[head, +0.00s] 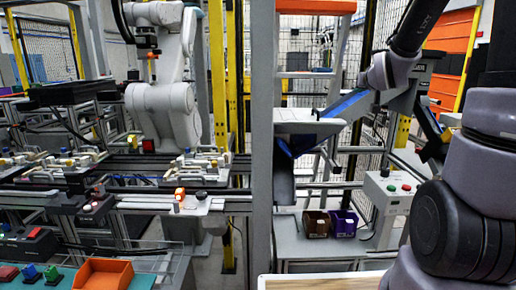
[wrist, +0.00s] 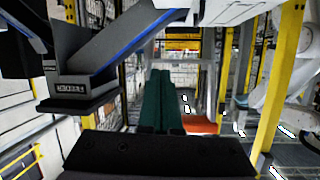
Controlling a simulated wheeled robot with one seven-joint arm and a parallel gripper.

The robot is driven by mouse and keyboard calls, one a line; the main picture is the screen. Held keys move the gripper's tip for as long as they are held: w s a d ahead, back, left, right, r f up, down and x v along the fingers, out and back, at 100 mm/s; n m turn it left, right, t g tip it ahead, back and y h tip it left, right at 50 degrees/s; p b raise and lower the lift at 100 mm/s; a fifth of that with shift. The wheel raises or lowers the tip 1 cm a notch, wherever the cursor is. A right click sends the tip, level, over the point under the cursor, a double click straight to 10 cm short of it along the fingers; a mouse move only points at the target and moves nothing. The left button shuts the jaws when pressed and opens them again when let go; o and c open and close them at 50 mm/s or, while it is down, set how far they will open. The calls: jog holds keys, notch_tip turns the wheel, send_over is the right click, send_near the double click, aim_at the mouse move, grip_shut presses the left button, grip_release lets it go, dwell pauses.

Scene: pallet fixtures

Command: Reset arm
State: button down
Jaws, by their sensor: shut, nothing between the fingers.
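My gripper (wrist: 160,76) shows in the wrist view as two dark green fingers side by side, shut together with nothing between them. They stand out from the black gripper body along the bottom of that view. The fingertips point into open space and touch nothing that I can see. In the head view my arm (head: 420,25) rises at the right and reaches the upper middle right. I cannot make out the gripper's fingers in the head view.
A grey chute with a blue edge (head: 345,105) stands near my arm; it also fills the upper left of the wrist view (wrist: 125,50). A control box (head: 390,188), two small bins (head: 343,224), a grey post (head: 262,150) and another robot arm (head: 165,105) stand around.

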jog(key=s+a+g+y, duration=0.1)
jog(key=s+a+g, duration=0.1)
jog(key=s, duration=0.7)
jog(key=s+a+r+m+g+y, duration=0.1)
jog(key=s+a+g, duration=0.1)
jog(key=s, duration=0.8)
jog(key=s+a+r+g+y, duration=0.1)
jog(key=s+a+g, duration=0.2)
jog(key=s, duration=0.7)
jog(key=shift+s+a+m+y, duration=0.2)
jog(key=shift+a+m+y, duration=0.15)
jog(key=shift+a, duration=0.5)
